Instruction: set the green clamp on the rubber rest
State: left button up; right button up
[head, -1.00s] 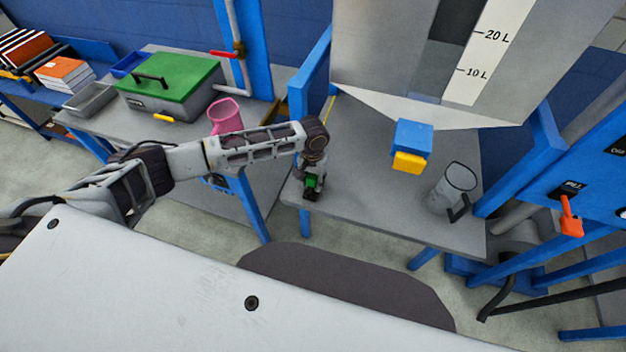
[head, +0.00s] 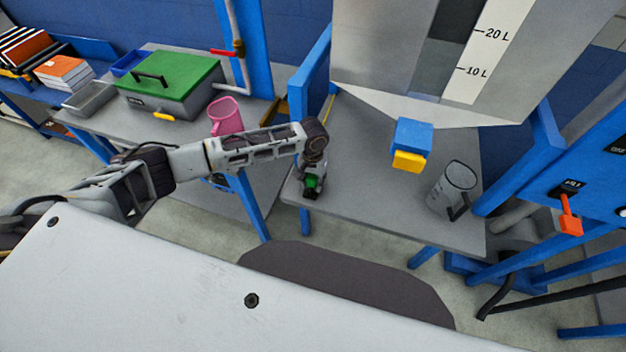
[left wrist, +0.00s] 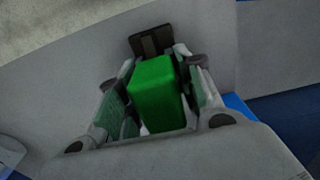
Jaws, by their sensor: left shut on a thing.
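The green clamp (head: 312,182) is held in my left gripper (head: 310,190), over the near left corner of the grey table under the hopper. In the left wrist view the green block (left wrist: 156,88) sits between the two fingers of my left gripper (left wrist: 155,100), which are shut on it. A small dark piece (left wrist: 150,42) shows just beyond the block; I cannot tell whether it is the rubber rest or part of the clamp. I cannot make out the rubber rest for sure in the head view. My right gripper is not in view.
A clear jug (head: 453,188) stands at the right of the grey table (head: 370,205). A blue and yellow block (head: 411,146) is below the hopper (head: 390,60). A pink mug (head: 226,116) and a green-lidded box (head: 170,82) are on the left bench. The table's middle is clear.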

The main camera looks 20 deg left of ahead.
pick_arm(q)
jog(key=o, duration=1.2)
jog(key=shift+c, duration=0.2)
jog(key=shift+r, duration=6)
